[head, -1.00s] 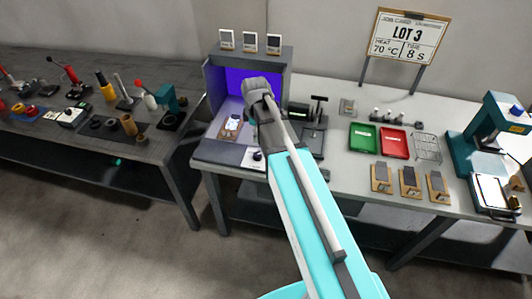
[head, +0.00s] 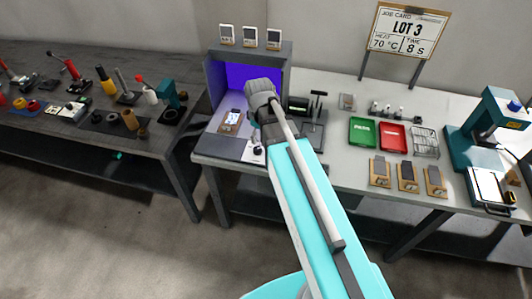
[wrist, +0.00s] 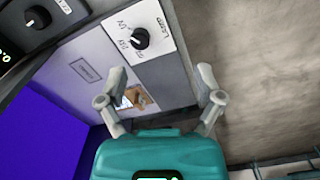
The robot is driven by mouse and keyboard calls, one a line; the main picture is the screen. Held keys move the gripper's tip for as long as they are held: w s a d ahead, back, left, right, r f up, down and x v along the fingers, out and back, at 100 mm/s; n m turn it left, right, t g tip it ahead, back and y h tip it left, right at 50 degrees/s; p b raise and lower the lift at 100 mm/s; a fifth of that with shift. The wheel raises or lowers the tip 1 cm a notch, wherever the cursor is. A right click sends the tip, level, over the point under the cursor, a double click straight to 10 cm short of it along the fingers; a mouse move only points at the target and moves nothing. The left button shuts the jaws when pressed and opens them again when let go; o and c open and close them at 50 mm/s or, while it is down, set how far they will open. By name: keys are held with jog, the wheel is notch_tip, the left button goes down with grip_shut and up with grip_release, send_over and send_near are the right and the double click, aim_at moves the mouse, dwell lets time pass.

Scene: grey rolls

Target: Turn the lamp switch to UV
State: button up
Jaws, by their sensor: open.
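The lamp switch is a round black knob (wrist: 139,38) on a white label plate (wrist: 158,30) in the wrist view. The plate reads LAMP, with small position labels beside the knob; which one the knob points at is too small to tell. In the head view the knob (head: 257,151) sits at the front of the lamp booth (head: 219,75), just left of my arm. My gripper (wrist: 162,70) is open and empty in the wrist view, its two fingers apart. The gripper is hidden behind my arm in the head view.
The booth interior glows violet, with a phone on a wooden holder (head: 230,120) inside. Another dark knob (wrist: 37,17) is at the wrist view's upper left. Right of the booth are a small press (head: 314,115), a green tray (head: 362,132) and a red tray (head: 393,137).

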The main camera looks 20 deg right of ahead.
jog(key=s+m, duration=0.8)
jog(key=shift+a+f, duration=0.15)
jog(key=shift+f, duration=0.1)
